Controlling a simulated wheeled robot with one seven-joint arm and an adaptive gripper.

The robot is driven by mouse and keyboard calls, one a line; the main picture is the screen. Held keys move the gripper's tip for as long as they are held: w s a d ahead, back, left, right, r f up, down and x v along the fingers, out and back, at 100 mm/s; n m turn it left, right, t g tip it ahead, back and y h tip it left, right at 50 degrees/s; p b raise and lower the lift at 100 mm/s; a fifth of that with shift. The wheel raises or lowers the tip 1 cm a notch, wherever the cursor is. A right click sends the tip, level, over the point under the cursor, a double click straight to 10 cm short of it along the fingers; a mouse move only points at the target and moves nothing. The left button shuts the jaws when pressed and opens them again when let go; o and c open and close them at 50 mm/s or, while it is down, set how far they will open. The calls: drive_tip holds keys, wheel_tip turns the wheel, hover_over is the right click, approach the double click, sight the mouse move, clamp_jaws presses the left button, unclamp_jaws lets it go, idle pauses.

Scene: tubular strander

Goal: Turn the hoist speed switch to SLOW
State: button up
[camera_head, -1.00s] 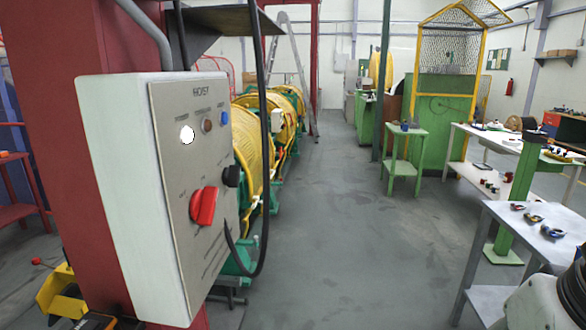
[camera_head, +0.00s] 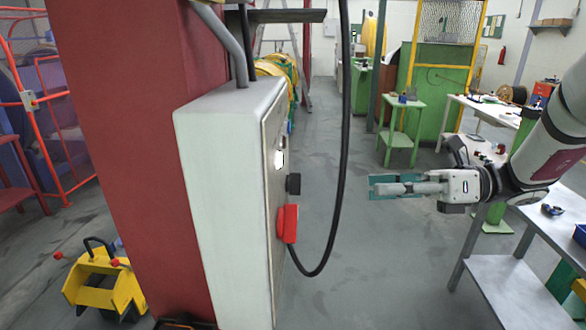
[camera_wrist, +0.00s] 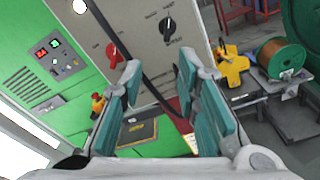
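The hoist control box (camera_head: 225,190) is a pale box on a red column, seen edge-on from its side in the head view. A black knob (camera_head: 293,184) and a larger red knob (camera_head: 288,223) stick out of its face. In the wrist view the black knob (camera_wrist: 167,25) has small labels around it that I cannot read, and the red knob (camera_wrist: 115,53) is to its lower left. My gripper (camera_head: 375,187) points left toward the box's face, apart from both knobs. In the wrist view its teal-padded fingers (camera_wrist: 160,65) are spread with nothing held between them.
A black cable (camera_head: 342,140) hangs in a loop between the box and my gripper, and crosses the wrist view. A grey-topped table (camera_head: 510,275) stands at right below my arm. A yellow object (camera_head: 105,285) is on the floor at left. The floor between is clear.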

sight(294, 184)
drive_tip(key=w+a+m+p, duration=0.1)
drive_tip(key=w+a+p, duration=0.1)
drive_tip(key=a, duration=1.1)
drive_tip(key=shift+a+t+y+p, duration=0.2)
drive_tip(key=shift+t+y+p, duration=0.15)
drive_tip(key=shift+p, duration=0.35)
drive_tip(key=shift+r, duration=0.1)
clamp_jaws()
